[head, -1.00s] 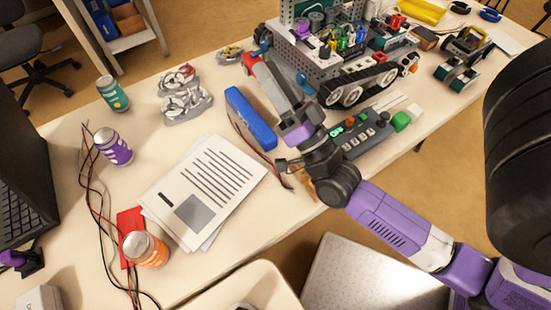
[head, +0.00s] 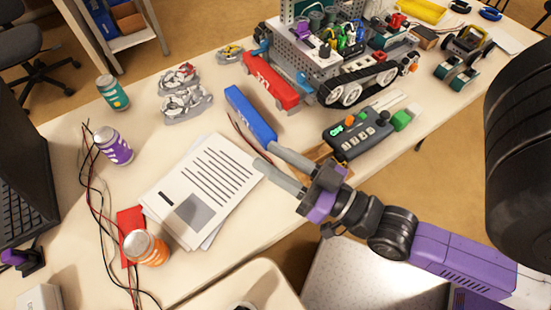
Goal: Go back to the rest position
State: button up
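My gripper (head: 263,156) is open and empty. Its two grey fingers are spread and point up-left. It hangs near the front edge of the table, close to the right edge of the printed papers (head: 215,175) and near the lower end of a blue battery pack (head: 248,114). A red battery pack (head: 270,82) sits at the left end of the tracked robot (head: 345,75), apart from my gripper. My purple and black arm comes in from the lower right.
A grey controller (head: 358,135) with a green display is just beyond my gripper. Cans in teal (head: 112,93), purple (head: 115,147) and orange (head: 146,248) stand on the left, near loose cables. A pale bin (head: 255,285) is below the table edge.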

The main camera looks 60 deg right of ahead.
jog(key=shift+s+a+f, duration=0.1)
jog(key=shift+a+f, duration=0.05)
jog(key=s+a+f+n+g+y, duration=0.2)
jog(key=s+a+f+n+g, duration=0.2)
jog(key=s+a, duration=0.3)
jog(key=shift+s+f+g, duration=0.25)
jog(key=shift+s+g, duration=0.05)
jog(key=shift+s, duration=0.45)
dwell(0.7)
